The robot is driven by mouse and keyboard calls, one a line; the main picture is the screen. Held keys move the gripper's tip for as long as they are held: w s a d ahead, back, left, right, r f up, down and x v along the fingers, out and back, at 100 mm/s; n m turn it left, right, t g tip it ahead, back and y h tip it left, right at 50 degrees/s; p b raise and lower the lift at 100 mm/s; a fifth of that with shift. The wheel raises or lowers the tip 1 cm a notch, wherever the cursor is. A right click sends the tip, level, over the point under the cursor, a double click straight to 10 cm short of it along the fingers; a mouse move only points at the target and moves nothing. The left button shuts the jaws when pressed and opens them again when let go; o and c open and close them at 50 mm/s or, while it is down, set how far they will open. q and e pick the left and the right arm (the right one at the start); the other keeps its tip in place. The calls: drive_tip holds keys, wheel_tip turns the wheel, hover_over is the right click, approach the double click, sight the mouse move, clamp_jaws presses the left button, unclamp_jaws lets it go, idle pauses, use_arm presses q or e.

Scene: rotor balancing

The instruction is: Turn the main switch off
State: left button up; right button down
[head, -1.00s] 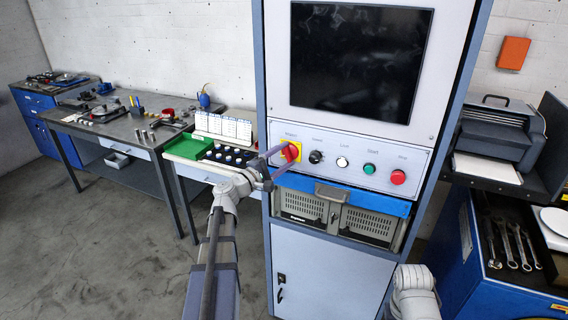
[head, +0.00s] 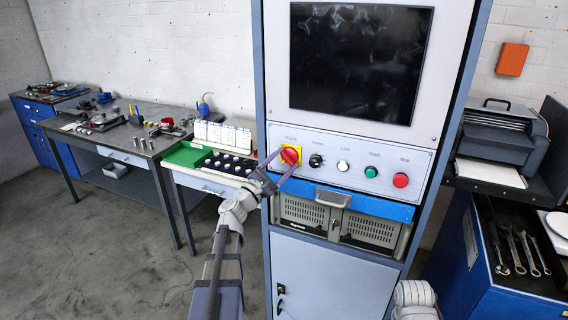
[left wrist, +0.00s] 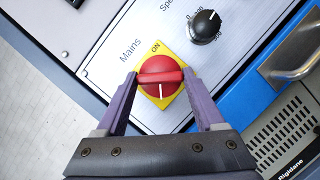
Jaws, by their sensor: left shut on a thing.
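The main switch is a red rotary knob (head: 290,155) on a yellow plate, at the left end of the cabinet's control panel. In the left wrist view the knob (left wrist: 160,72) sits under the word "Mains", with "ON" printed on the yellow plate (left wrist: 168,101). A white line on the knob points away from "ON", towards the gripper's body. My left gripper (head: 281,163) is at the knob. In the left wrist view its two purple fingers (left wrist: 160,77) are shut on the ends of the knob's grip bar. My right gripper is out of view.
To the right of the switch are a black dial (head: 316,160), a white button (head: 343,166), a green button (head: 371,171) and a red button (head: 400,180). A blue drawer edge with a handle (head: 333,197) juts out below. A dark screen (head: 358,62) is above.

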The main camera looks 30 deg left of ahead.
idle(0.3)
use_arm(q)
drive_tip(key=o, duration=1.4)
drive_tip(key=shift+c, duration=0.2)
drive_tip(key=b+v, duration=0.2)
drive_tip(key=v, duration=0.6)
drive_tip(key=shift+w, duration=0.1)
